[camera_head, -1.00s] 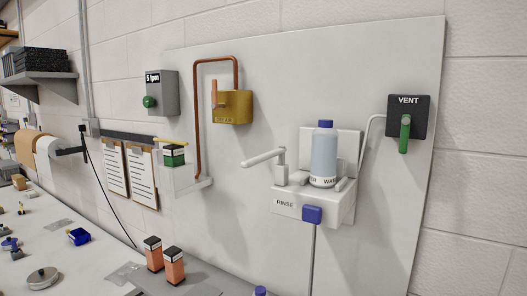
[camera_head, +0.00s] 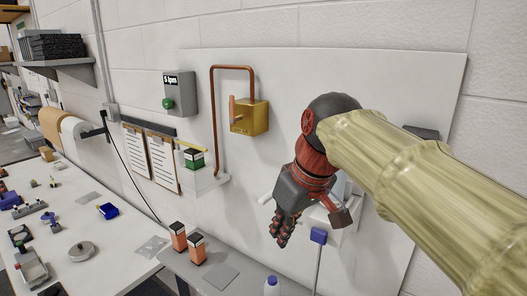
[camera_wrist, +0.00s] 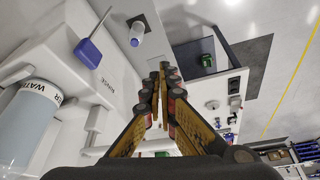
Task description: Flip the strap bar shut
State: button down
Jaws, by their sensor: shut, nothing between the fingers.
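The white strap bar (camera_head: 268,190) juts out to the left of the white rinse holder (camera_head: 345,216) on the wall panel. Most of the bar is hidden behind my gripper in the head view. The blue-white water bottle (camera_wrist: 30,118) stands in the holder and shows large at the left of the wrist view. My gripper (camera_head: 280,241) is shut and empty, fingers pointing down, in front of the holder's left side. Its closed fingers (camera_wrist: 164,68) also fill the middle of the wrist view. I cannot tell whether they touch the bar.
A blue block (camera_head: 319,235) hangs at the holder's lower edge with a grey line below it. A brass box (camera_head: 249,117) and copper pipe are on the panel to the left. Orange containers (camera_head: 188,242) and a capped bottle (camera_head: 271,286) stand on the bench below.

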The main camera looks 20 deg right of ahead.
jog(key=w+a+r+n+g+y+p, duration=0.15)
jog(key=w+r+p, duration=0.3)
jog(key=r, duration=0.45)
jog(key=w+a+r+n+h+p, duration=0.1)
jog(key=w+r+n+p, duration=0.2)
jog(key=w+r, duration=0.4)
notch_tip(320, 180, down, 8)
jog(key=s+d+p, duration=0.1)
jog(key=s+p, duration=0.1)
jog(key=shift+f+p, duration=0.15)
jog(key=shift+p, duration=0.15)
jog(key=shift+s+m+y, duration=0.1)
jog(key=shift+m+y, duration=0.15)
